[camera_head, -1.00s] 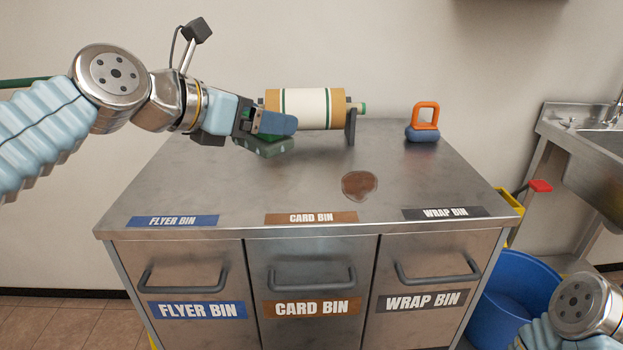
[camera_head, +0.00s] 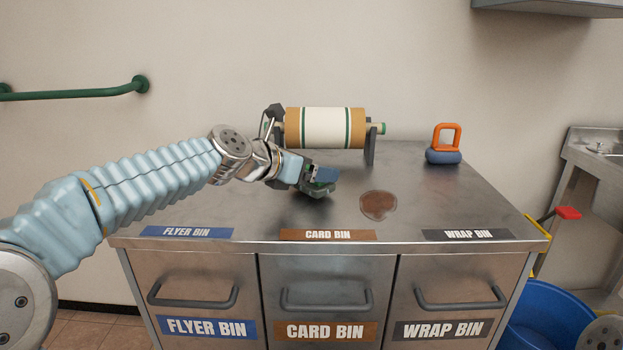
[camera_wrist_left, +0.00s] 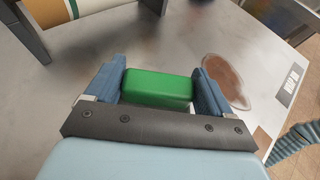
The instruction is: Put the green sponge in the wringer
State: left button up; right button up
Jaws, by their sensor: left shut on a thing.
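The green sponge (camera_wrist_left: 158,88) is between the blue fingers of my left gripper (camera_wrist_left: 160,85) in the left wrist view, and the gripper is shut on it. In the head view my left gripper (camera_head: 325,178) is low over the middle of the metal counter, in front of the paper roll and left of the brown stain. The sponge shows there only as a dark green patch (camera_head: 319,190), mostly hidden by the gripper. A yellow thing with a red handle (camera_head: 568,213), perhaps the wringer, is partly visible right of the counter. My right gripper is out of view.
The counter (camera_head: 420,205) holds a striped roll (camera_head: 325,128) on a stand, a brown stain (camera_head: 378,205) and a blue block with an orange handle (camera_head: 445,145). A blue tub (camera_head: 550,318) stands at the right, near a sink (camera_head: 600,150). The counter's front strip is clear.

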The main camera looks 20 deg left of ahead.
pick_arm(q)
jog(key=shift+f, duration=0.4)
